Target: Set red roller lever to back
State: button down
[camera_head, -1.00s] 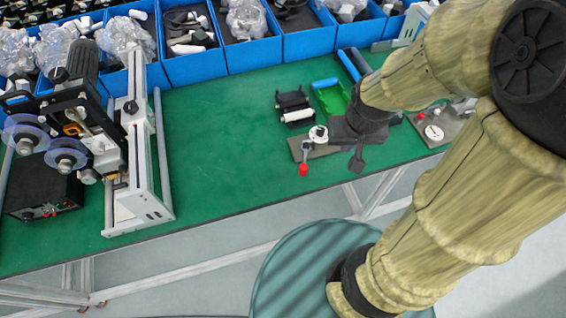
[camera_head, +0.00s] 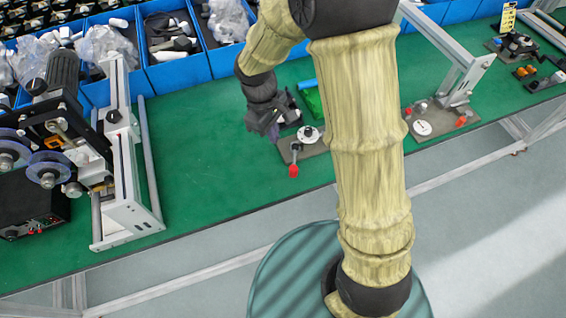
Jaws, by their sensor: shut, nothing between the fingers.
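A round white disc (camera_head: 308,134) sits on the plate at the lever's back end. My gripper (camera_head: 272,136) hangs just behind and left of the lever, apart from its red tip, and looks shut and empty. A second fixture (camera_head: 425,128) with a white disc and a red part stands to the right, beyond my arm.
A row of blue bins (camera_head: 180,72) lines the table's back. A coder machine (camera_head: 115,165) with purple reels stands at the left. The green table (camera_head: 205,165) is clear between that machine and the lever. A metal frame (camera_head: 468,65) stands at the right.

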aim_at(294, 158)
jog(key=w+a+f+n+h, duration=0.1)
jog(key=a+f+n, duration=0.1)
jog(key=a, duration=0.2)
jog(key=s+d+f+p, duration=0.2)
jog(key=d+f, duration=0.4)
jog(key=f, duration=0.4)
jog(key=shift+s+p, duration=0.35)
jog(key=shift+p, duration=0.3)
jog(key=shift+d, duration=0.1)
jog(key=shift+s+n, duration=0.2)
jog(key=shift+n, duration=0.1)
